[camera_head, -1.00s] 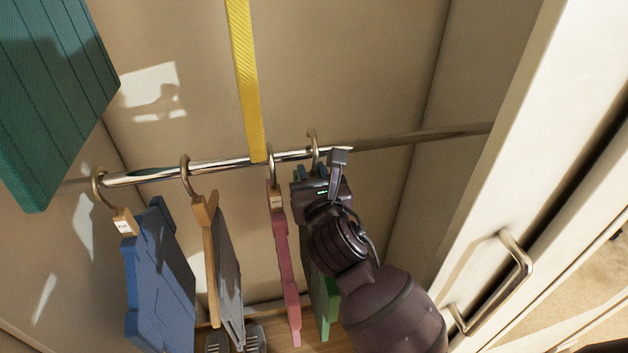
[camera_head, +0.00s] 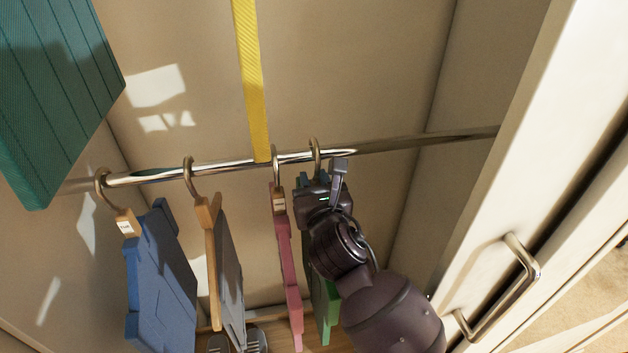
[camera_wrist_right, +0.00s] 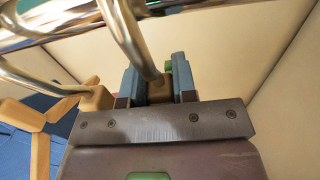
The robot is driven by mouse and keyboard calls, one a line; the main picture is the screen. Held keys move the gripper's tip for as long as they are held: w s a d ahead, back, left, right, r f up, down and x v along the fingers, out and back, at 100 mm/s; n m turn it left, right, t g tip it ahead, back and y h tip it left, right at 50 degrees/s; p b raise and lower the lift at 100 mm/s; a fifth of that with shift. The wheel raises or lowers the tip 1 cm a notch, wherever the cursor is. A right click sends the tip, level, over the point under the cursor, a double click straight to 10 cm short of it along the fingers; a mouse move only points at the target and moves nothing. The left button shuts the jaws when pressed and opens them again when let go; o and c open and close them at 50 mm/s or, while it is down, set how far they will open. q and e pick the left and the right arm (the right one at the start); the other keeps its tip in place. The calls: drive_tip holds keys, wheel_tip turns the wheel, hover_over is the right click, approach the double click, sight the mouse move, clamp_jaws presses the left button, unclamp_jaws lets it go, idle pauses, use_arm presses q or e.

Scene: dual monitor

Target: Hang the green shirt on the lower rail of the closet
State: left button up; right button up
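The green shirt (camera_head: 325,306) hangs from a hanger at the right end of the row in the closet. Its metal hook (camera_head: 315,146) loops over the lower rail (camera_head: 400,142) in the head view. My right gripper (camera_head: 314,184) is at the hanger's neck, just below the rail, and hides the top of the shirt. In the right wrist view, the fingers of the right gripper (camera_wrist_right: 158,88) close on both sides of the wooden hanger neck (camera_wrist_right: 159,94). Only a bit of green shows behind them. My left gripper is in neither view.
A pink shirt (camera_head: 288,270), a grey one (camera_head: 229,280) and a blue one (camera_head: 161,275) hang to the left on the same rail. A yellow garment (camera_head: 252,80) and a teal one (camera_head: 55,90) hang above. A handled door (camera_head: 500,220) stands at the right.

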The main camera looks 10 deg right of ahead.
drive_tip(key=o, duration=0.5)
drive_tip(key=shift+s, duration=0.1)
drive_tip(key=s+b, duration=0.1)
drive_tip(key=s, duration=0.9)
drive_tip(key=shift+s, duration=0.3)
drive_tip(key=shift+s, duration=0.1)
